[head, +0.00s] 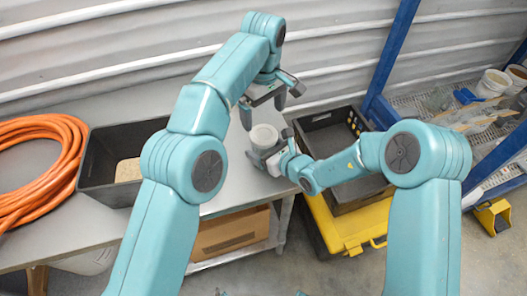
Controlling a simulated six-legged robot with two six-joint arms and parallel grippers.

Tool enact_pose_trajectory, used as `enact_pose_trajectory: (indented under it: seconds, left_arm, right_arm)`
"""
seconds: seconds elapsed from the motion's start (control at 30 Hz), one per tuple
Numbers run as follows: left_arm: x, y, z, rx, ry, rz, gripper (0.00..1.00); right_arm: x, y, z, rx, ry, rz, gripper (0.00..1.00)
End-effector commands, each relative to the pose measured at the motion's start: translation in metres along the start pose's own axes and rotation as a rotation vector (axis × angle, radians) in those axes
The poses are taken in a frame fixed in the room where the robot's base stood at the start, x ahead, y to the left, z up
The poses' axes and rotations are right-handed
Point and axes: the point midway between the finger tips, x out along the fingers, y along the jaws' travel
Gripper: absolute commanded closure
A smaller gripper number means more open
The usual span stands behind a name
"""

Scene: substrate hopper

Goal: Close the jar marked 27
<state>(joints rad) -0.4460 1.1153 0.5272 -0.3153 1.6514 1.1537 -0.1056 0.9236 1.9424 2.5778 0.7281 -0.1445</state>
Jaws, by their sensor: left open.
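A small jar (264,136) with a pale round top stands on the grey metal table, near its right end. I cannot read a number on it, nor tell whether the pale top is a lid or the open mouth. My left gripper (264,109) is open, pointing down just above and behind the jar, with nothing visible between its fingers. My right gripper (266,160) is low at the jar's near side, touching or very close to it. Its fingers are partly hidden, so I cannot tell whether they grip the jar. No separate lid shows.
A black bin (97,165) with a tan block inside and a coiled orange hose (38,133) lie on the left. A black crate (345,193) sits on a yellow case (352,232) right of the table. A blue-framed rack (390,60) with white buckets (492,84) stands at right.

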Motion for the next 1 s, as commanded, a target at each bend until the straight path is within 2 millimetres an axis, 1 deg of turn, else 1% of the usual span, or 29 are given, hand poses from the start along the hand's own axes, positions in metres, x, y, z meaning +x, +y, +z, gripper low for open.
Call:
enact_pose_trajectory:
  seconds: [0.17, 0.27, 0.5, 0.6, 0.77, 1.0]
  left_arm:
    - [0.007, 0.0, 0.0, 0.001, 0.0, -0.002, 0.0]
    - [0.02, -0.001, -0.001, 0.001, -0.001, -0.004, 0.0]
    - [0.058, -0.001, 0.0, 0.002, -0.002, -0.003, 0.0]
    - [0.07, -0.001, 0.0, 0.001, -0.001, -0.002, 0.0]
    - [0.079, 0.0, 0.0, 0.001, 0.0, 0.0, 0.0]
    - [0.081, 0.0, 0.0, 0.002, 0.0, 0.001, 0.0]
  right_arm:
    - [0.0, 0.0, 0.001, -0.001, -0.002, -0.001, 1.0]
    - [0.0, 0.0, 0.001, -0.001, -0.002, 0.0, 1.0]
    - [0.0, 0.0, 0.001, -0.001, -0.002, 0.0, 1.0]
    - [0.0, 0.0, 0.001, 0.0, -0.002, -0.001, 1.0]
    - [0.0, 0.0, 0.001, -0.001, -0.002, -0.001, 1.0]
    - [0.0, 0.0, 0.001, -0.001, -0.002, 0.0, 1.0]
